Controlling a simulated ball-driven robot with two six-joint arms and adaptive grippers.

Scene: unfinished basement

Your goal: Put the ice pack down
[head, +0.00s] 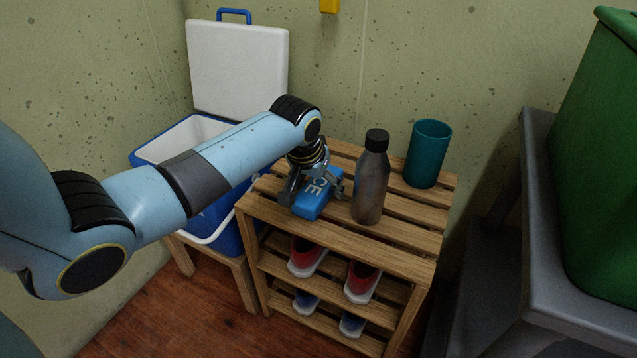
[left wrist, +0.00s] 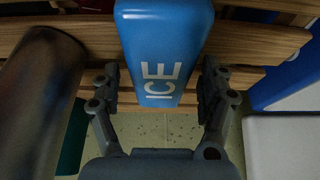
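The blue ice pack (head: 312,203), with white "ICE" lettering, appears to rest on the top slats of the wooden rack (head: 408,238). It also shows large in the left wrist view (left wrist: 163,45). My left gripper (head: 315,190) is over the pack, with one finger on each side. In the left wrist view the fingers (left wrist: 160,88) stand apart with a gap between them and the pack, so the gripper is open around it. My right gripper is in neither view.
A dark metal bottle (head: 371,182) stands close right of the pack, with a teal cup (head: 428,153) behind it. An open blue-and-white cooler (head: 228,237) is left of the rack. Shoes (head: 362,281) fill the lower shelves. A grey surface (head: 545,190) with a green bin (head: 605,150) is at right.

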